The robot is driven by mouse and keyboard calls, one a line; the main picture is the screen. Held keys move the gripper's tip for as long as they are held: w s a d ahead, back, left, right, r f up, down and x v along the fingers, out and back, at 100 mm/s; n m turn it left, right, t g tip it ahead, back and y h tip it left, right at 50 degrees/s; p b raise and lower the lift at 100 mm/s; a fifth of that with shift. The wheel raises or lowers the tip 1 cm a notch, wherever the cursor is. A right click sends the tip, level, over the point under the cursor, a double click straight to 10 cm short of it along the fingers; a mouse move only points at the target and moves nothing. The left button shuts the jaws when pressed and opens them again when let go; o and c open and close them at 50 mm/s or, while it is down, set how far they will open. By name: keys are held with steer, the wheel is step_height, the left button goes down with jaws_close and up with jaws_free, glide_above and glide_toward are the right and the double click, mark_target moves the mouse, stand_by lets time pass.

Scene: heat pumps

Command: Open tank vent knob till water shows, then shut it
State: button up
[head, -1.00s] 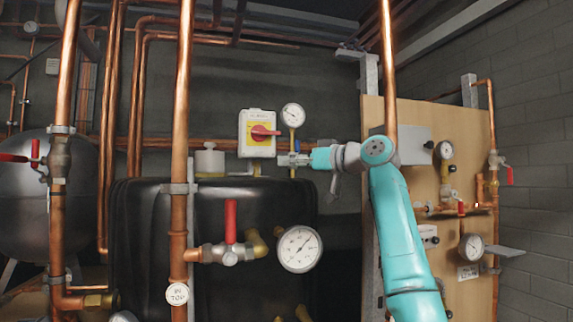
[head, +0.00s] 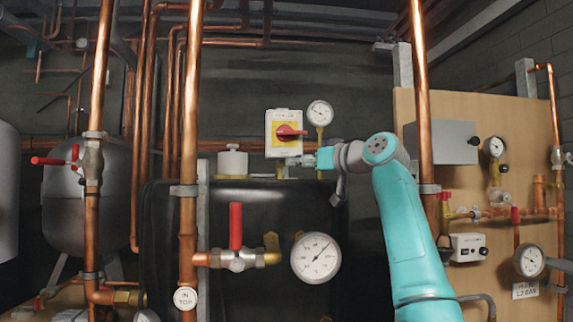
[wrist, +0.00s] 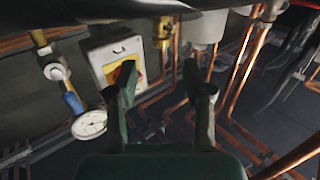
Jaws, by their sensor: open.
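The black tank (head: 250,215) stands in the middle of the head view. A small brass fitting (head: 280,170) rises from its top, beside a pale cylindrical cap (head: 232,162); I cannot be sure which part is the vent knob. In the wrist view, which is upside down, the brass fitting (wrist: 162,36) lies beyond and between my fingertips, and the pale cap (wrist: 200,28) is to its right. My gripper (wrist: 160,80) is open and empty, apart from both. In the head view my gripper (head: 303,160) is near the tank's top. No water shows.
A red-and-yellow switch (head: 286,132) is close behind my gripper. A small gauge (head: 320,113) stands right of it; the wrist view shows a blue handle (wrist: 73,103) near it. Copper pipes (head: 190,120) and a red lever (head: 236,225) stand in front of the tank.

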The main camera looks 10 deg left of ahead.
mark_target(280, 166)
steer(key=shift+x, duration=3.5)
jaws_close()
